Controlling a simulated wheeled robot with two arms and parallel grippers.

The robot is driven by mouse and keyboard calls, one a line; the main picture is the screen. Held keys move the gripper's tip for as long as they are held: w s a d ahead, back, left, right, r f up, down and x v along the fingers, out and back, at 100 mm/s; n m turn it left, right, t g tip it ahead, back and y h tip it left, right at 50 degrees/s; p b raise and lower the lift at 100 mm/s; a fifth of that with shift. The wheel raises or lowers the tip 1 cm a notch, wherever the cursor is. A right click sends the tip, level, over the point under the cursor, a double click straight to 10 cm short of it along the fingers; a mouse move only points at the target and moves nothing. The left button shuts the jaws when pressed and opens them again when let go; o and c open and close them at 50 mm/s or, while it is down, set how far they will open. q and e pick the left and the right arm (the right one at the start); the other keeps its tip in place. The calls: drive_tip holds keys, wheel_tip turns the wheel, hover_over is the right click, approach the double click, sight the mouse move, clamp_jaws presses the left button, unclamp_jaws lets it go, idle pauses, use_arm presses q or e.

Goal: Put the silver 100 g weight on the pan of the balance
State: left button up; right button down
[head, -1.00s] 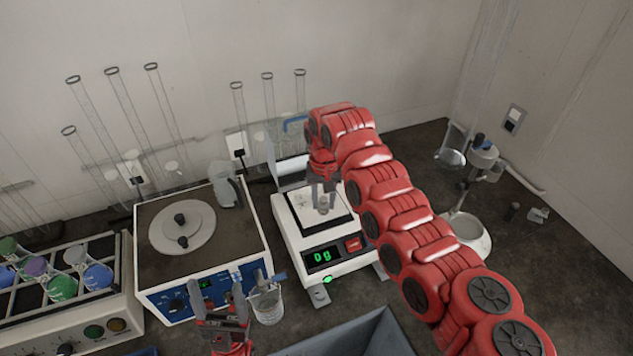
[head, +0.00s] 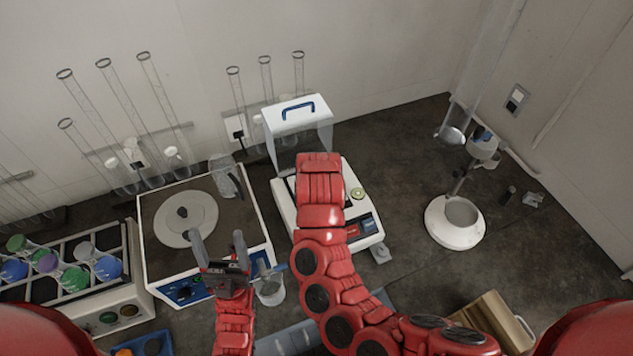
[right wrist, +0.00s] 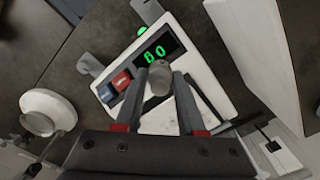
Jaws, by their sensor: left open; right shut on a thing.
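The white balance (head: 282,208) stands mid-counter in the head view, its pan mostly hidden by my right arm. My right gripper is hidden there. In the right wrist view, my right gripper (right wrist: 157,88) is shut on the silver weight (right wrist: 159,76), a small grey cylinder. It overlaps the balance (right wrist: 205,72) between the green display (right wrist: 156,51) and the pan (right wrist: 160,122). The display seems to read zero. I cannot tell whether the weight touches the balance. My left gripper (head: 219,246) is open and empty, in front of the hotplate-like device.
A clear cover with blue handle (head: 298,112) stands behind the balance. The device with the round plate (head: 160,255) is left, with a beaker (head: 270,290) at its front corner. A flask rack (head: 128,250) is far left. A white-based stand (head: 440,232) is right.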

drive_tip(key=w+b, duration=0.2)
drive_tip(key=w, duration=0.2)
drive_tip(key=w+f+b, duration=0.1)
drive_tip(key=w+b, duration=0.2)
drive_tip(key=w, duration=0.1)
drive_tip(key=w+b, duration=0.2)
drive_tip(key=w, duration=0.2)
drive_tip(key=shift+w+a+f, duration=0.2)
drive_tip(key=shift+w+f, duration=0.05)
drive_tip(key=shift+w, duration=0.15)
drive_tip(key=shift+w+f+b, duration=0.35)
drive_tip(key=shift+b, duration=0.7)
drive_tip(key=shift+w+r+b, duration=0.15)
drive_tip(key=shift+w+b, duration=0.5)
drive_tip(key=shift+b, duration=0.35)
drive_tip(key=shift+w+a+b, duration=0.1)
drive_tip(key=shift+w+b, duration=0.05)
drive_tip(key=shift+b, duration=0.55)
drive_tip(key=shift+f+p, duration=0.65)
drive_tip(key=shift+p, duration=0.25)
drive_tip(key=shift+w+f+b, duration=0.15)
drive_tip(key=shift+f+b, duration=0.3)
drive_tip(key=shift+f, duration=0.45)
